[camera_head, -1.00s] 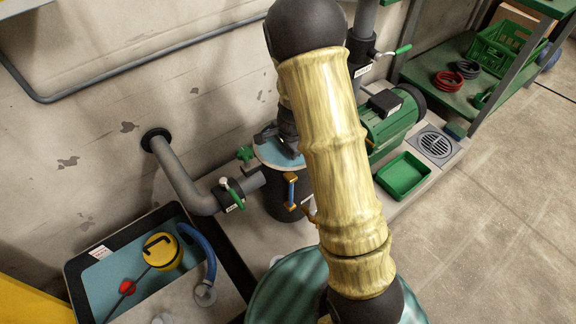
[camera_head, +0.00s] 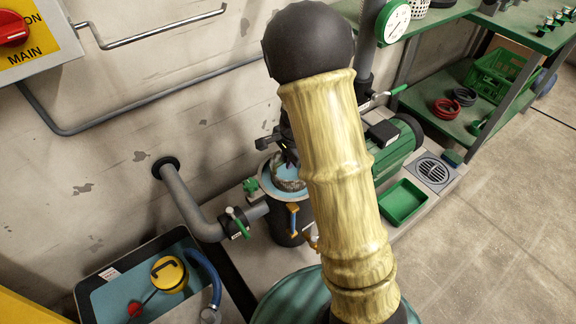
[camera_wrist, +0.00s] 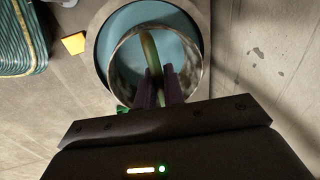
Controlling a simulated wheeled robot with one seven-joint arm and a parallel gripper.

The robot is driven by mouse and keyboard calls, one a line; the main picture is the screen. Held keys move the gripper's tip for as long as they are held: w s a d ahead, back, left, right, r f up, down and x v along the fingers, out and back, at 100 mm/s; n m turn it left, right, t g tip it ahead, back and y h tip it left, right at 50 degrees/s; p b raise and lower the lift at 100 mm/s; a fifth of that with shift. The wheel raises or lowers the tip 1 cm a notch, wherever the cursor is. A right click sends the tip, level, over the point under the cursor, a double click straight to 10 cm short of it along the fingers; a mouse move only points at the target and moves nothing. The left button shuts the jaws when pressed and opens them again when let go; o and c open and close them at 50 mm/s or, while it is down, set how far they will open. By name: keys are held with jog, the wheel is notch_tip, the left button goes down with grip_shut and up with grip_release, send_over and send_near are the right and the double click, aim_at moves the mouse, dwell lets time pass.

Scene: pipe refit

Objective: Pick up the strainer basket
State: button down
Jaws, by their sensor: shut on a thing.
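The strainer basket (camera_head: 292,184) is a grey mesh cylinder at the mouth of the dark strainer pot (camera_head: 283,228). My gripper (camera_head: 288,152) is above it, partly hidden by my arm. In the wrist view my gripper (camera_wrist: 160,82) is shut on the greenish bail handle of the basket (camera_wrist: 196,68), whose round rim shows around the fingers. The pot's pale blue opening (camera_wrist: 150,14) lies behind the basket. I cannot tell how much of the basket is still inside the pot.
A green pump motor (camera_head: 398,150) and a green tray (camera_head: 402,202) stand right of the pot. A valved pipe (camera_head: 200,218) joins it from the left. A blue-lined tub (camera_head: 105,300) is at lower left. A white perforated container (camera_head: 414,8) is on the shelf.

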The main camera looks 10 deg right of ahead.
notch_tip(320, 180, up, 7)
jog(key=p, duration=0.2)
jog(key=shift+r+p, duration=0.15)
jog(key=shift+p, duration=0.15)
dwell(0.3)
